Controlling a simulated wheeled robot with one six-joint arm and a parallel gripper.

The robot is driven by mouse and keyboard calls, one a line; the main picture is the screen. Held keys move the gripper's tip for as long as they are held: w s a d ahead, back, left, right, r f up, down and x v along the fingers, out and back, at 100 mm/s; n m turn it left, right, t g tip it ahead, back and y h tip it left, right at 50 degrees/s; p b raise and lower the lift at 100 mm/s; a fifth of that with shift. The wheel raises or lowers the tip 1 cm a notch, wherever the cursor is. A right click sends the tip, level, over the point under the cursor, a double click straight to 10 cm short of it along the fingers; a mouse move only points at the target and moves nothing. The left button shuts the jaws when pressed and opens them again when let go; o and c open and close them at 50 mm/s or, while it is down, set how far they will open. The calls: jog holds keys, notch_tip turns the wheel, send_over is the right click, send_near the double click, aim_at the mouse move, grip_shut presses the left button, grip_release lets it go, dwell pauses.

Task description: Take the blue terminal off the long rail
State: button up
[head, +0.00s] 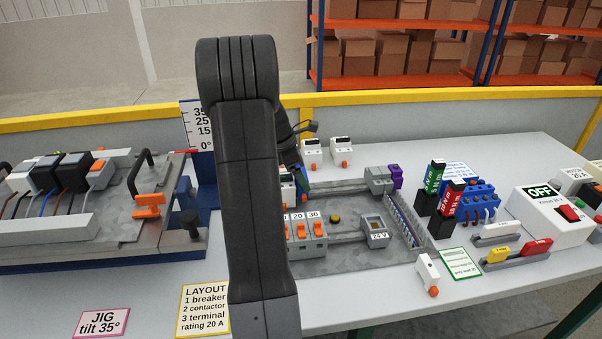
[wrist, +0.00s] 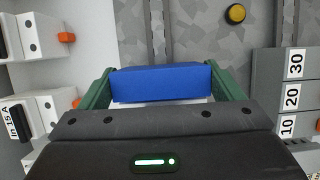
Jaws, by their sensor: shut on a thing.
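The blue terminal (wrist: 161,82) sits between the green fingers of my gripper (wrist: 162,76) in the wrist view, and the fingers press on its two ends. In the head view my gripper (head: 301,182) is at the left part of the upper, long rail (head: 343,187), partly hidden behind my arm. Only a small bit of blue shows there. I cannot tell whether the terminal still touches the rail. Grey and purple terminals (head: 396,177) stand at the rail's right end.
Orange-switched breakers (head: 306,230) marked 10, 20 and 30 and a 24 V unit (head: 375,231) sit on the lower rail. A yellow button (head: 335,219) is between the rails. White breakers (head: 341,151) stand behind the panel. A slotted duct (head: 405,219) borders the right side.

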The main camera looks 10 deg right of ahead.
jog(key=shift+r+p, duration=1.35)
jog(key=shift+r, duration=0.3)
